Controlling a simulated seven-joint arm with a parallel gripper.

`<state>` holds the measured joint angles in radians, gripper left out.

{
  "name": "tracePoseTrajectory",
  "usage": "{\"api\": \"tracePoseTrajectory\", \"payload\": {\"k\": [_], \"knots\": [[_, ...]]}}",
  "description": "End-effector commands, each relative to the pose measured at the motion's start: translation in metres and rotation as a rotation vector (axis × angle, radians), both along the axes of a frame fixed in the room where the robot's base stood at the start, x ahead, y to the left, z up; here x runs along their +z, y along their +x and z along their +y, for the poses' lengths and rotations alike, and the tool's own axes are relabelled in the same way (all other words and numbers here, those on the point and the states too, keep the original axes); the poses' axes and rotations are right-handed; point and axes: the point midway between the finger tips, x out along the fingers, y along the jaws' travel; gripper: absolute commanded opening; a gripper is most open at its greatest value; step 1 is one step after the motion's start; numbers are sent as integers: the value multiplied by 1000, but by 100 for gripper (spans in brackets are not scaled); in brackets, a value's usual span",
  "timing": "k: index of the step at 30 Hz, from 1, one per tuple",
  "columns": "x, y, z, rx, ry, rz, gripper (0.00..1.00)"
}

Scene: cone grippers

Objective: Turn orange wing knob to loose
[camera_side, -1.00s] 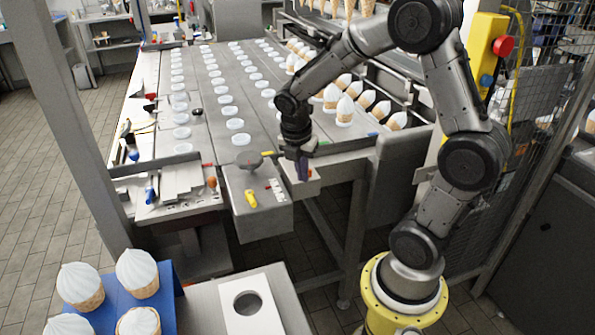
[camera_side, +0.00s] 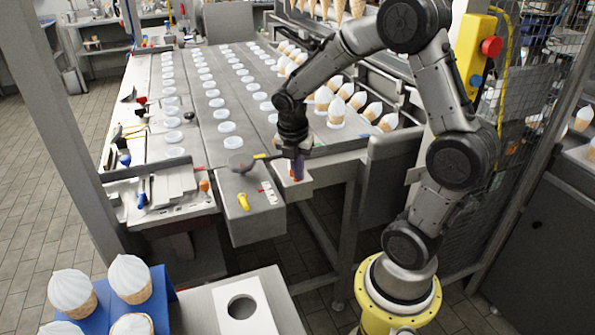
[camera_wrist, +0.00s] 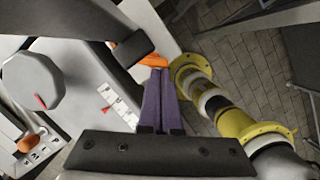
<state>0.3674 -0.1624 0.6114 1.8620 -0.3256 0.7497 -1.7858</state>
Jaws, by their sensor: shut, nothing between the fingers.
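The orange wing knob (camera_wrist: 153,60) shows in the wrist view just beyond my fingertips, partly covered by a dark grey bar (camera_wrist: 131,49). In the side view only a small bit of orange (camera_side: 298,172) shows beside my fingers. My gripper (camera_wrist: 155,71) points at the knob, with its two purple fingers together and nothing between them. In the side view my gripper (camera_side: 297,176) is low over the pale block at the machine's front corner. I cannot tell whether the fingertips touch the knob.
A grey round dial (camera_side: 240,162), a yellow handle (camera_side: 243,202) and a white label strip (camera_side: 268,192) are on the grey box to the left. Another orange knob (camera_side: 204,185) stands farther left. Ice cream cones (camera_side: 337,110) line the conveyor behind. A yellow post with a red button (camera_side: 491,46) stands right.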

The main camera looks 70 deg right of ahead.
Motion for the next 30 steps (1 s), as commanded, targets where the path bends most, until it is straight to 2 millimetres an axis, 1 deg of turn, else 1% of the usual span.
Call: {"api": "tracePoseTrajectory", "payload": {"k": [8,16,30], "knots": [[0,-2,-4,59,0,1,0],[0,-4,-8,190,-3,-1,0],[0,-6,-16,194,-6,-3,0]]}}
